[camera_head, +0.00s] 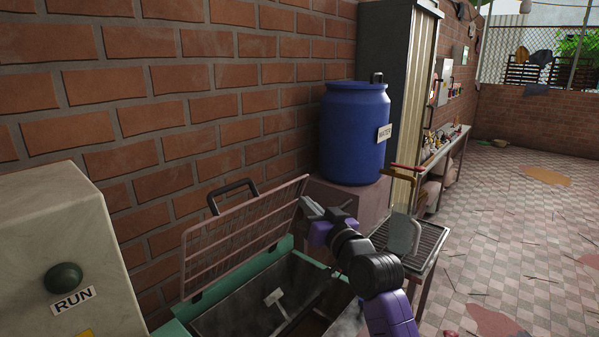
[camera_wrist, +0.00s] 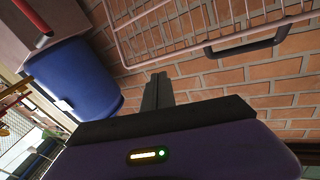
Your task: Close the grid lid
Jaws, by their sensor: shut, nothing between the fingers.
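The grid lid (camera_head: 240,238) is a pinkish wire grid in a frame, standing raised and leaning back toward the brick wall. Its black handle (camera_head: 233,193) sticks up on the wall side. The lid belongs to a green-rimmed metal bin (camera_head: 284,246), whose dark inside is exposed. My gripper (camera_head: 312,208) is shut and empty, close to the lid's upper right corner; I cannot tell whether they touch. In the wrist view, the shut fingers (camera_wrist: 158,92) point toward the brick wall, with the lid grid (camera_wrist: 210,22) and handle (camera_wrist: 247,45) above and to the right.
A grey box with a green RUN button (camera_head: 63,277) stands at the left. A blue water barrel (camera_head: 353,133) stands behind my gripper on a plinth. A slatted metal table (camera_head: 425,240) is at the right. The tiled floor beyond is mostly open.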

